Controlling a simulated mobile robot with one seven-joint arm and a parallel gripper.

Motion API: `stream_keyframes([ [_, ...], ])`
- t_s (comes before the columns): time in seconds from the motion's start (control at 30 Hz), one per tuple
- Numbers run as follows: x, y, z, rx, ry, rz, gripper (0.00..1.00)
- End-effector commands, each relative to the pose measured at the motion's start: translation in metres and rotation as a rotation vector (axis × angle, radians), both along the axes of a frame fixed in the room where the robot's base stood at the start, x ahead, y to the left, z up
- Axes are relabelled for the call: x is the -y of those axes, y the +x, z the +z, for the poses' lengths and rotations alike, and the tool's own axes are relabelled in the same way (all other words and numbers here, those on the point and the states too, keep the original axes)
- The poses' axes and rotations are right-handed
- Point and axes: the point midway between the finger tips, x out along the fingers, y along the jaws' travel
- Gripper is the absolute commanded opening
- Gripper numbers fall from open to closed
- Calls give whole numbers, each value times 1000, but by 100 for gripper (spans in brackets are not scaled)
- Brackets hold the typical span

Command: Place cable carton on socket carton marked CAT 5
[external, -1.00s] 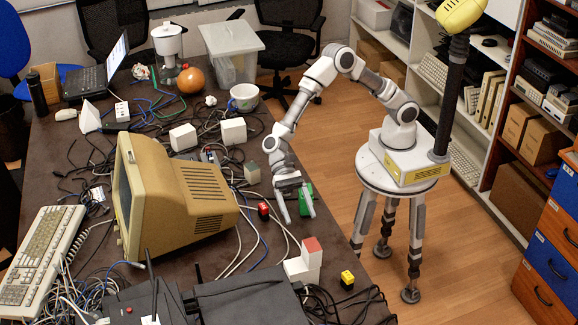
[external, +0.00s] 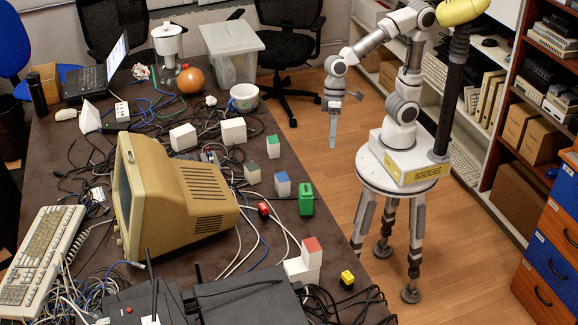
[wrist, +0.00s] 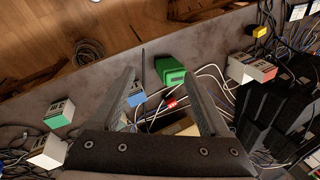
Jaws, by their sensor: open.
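Several small white cartons with coloured tops stand along the table's right side. They are a green-topped carton (external: 272,152), a dark-green-topped carton (external: 252,177), a blue-grey-topped carton (external: 282,188) and a red-topped carton (external: 312,256). The lettering is too small to read, so I cannot tell which is the cable carton or which is marked CAT 5. My gripper (external: 333,143) is raised beyond the table's right edge, open and empty. In the wrist view its fingers (wrist: 160,72) are spread, with the blue-topped carton (wrist: 137,97) showing between them.
A bright green object (external: 306,202) stands by the table edge, right of the blue-grey-topped carton. A small red connector (external: 263,210), a yellow block (external: 347,277), loose cables, the beige monitor (external: 170,195) and black equipment (external: 245,298) crowd the table.

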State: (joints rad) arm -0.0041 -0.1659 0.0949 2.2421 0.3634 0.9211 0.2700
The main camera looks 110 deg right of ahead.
Motion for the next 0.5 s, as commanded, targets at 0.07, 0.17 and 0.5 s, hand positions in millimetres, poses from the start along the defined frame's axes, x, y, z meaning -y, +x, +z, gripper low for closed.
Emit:
stream_keyframes([
  [0.07,22,-26,51,216,-85,60,80],
  [0.17,48,-48,54,285,-189,132,80],
  [0.5,94,-91,50,391,-388,277,80],
])
